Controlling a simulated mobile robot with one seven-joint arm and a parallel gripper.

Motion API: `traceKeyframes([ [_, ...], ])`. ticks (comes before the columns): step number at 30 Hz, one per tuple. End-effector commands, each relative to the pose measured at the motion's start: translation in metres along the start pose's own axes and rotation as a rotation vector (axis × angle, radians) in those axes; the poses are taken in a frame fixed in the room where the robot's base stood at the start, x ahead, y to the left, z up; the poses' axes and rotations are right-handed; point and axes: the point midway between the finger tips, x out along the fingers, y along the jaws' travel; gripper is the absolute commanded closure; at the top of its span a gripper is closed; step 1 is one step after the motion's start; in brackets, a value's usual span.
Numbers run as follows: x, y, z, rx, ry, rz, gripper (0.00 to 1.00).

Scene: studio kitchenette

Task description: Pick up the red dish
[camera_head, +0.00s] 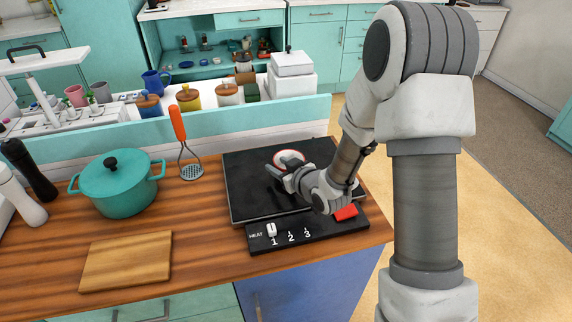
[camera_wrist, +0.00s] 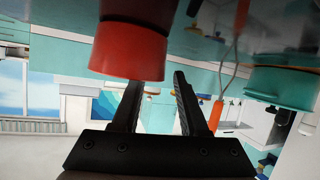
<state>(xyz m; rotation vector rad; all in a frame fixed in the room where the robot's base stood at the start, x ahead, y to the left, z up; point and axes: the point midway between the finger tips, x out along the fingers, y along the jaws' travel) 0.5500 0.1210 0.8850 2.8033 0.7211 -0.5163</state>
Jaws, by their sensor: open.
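The red dish (camera_head: 289,153) sits on the black cooktop (camera_head: 245,165); its round rim shows behind my gripper in the head view. In the wrist view, which is upside down, the red dish (camera_wrist: 128,52) is large and close at the upper left. My gripper (camera_head: 280,174) is just in front of the dish, low over the cooktop. In the wrist view my gripper (camera_wrist: 157,80) has its two fingers apart with nothing held between them. The left finger's tip meets the dish's edge in the picture; I cannot tell whether they touch.
A control panel with a red switch (camera_head: 345,212) runs along the cooktop's front. Left of it are a teal pot (camera_head: 120,187), a masher with an orange handle (camera_head: 177,122) and a cutting board (camera_head: 127,260). A low teal ledge (camera_head: 200,133) stands behind, with jars beyond.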

Motion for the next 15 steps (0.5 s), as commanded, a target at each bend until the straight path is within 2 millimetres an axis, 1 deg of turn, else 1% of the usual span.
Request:
traceKeyframes([
  [6, -0.0002, 0.0001, 0.0004, 0.000, -0.001, 0.000, 0.57],
  [7, -0.0002, 0.0000, 0.0004, 0.000, -0.001, 0.000, 0.59],
  [11, -0.0002, 0.0000, 0.0003, 0.000, -0.001, 0.000, 0.82],
  [12, -0.0002, 0.0000, 0.0003, 0.000, -0.001, 0.000, 0.89],
  [14, -0.0001, -0.0001, 0.0003, 0.000, -0.001, 0.000, 1.00],
  [15, -0.0001, -0.0001, 0.0004, 0.000, -0.001, 0.000, 1.00],
])
